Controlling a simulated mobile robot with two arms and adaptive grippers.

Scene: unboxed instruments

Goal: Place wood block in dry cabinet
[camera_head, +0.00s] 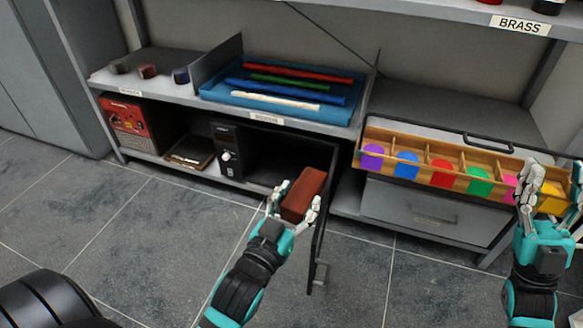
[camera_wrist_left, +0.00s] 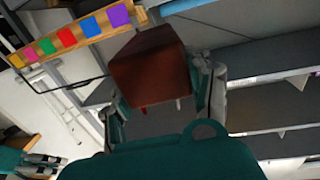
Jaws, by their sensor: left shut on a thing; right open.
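The wood block (camera_head: 305,190) is reddish brown, tilted, and held between the fingers of my left gripper (camera_head: 297,202). It also fills the upper middle of the left wrist view (camera_wrist_left: 150,68), between the fingertips. The block is in front of the dry cabinet (camera_head: 226,150), a black box on the lower shelf with a dark interior. The cabinet's door (camera_head: 321,225) stands open toward me, just right of my left gripper. Whether the block touches the door, I cannot tell. My right gripper (camera_head: 553,185) is open at the right end of the wooden drawer.
The open wooden drawer (camera_head: 440,137) holds several coloured pieces. A blue tray (camera_head: 222,93) with coloured rods lies on the shelf above the cabinet. A red box (camera_head: 131,124) stands at the left. The floor in front is clear.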

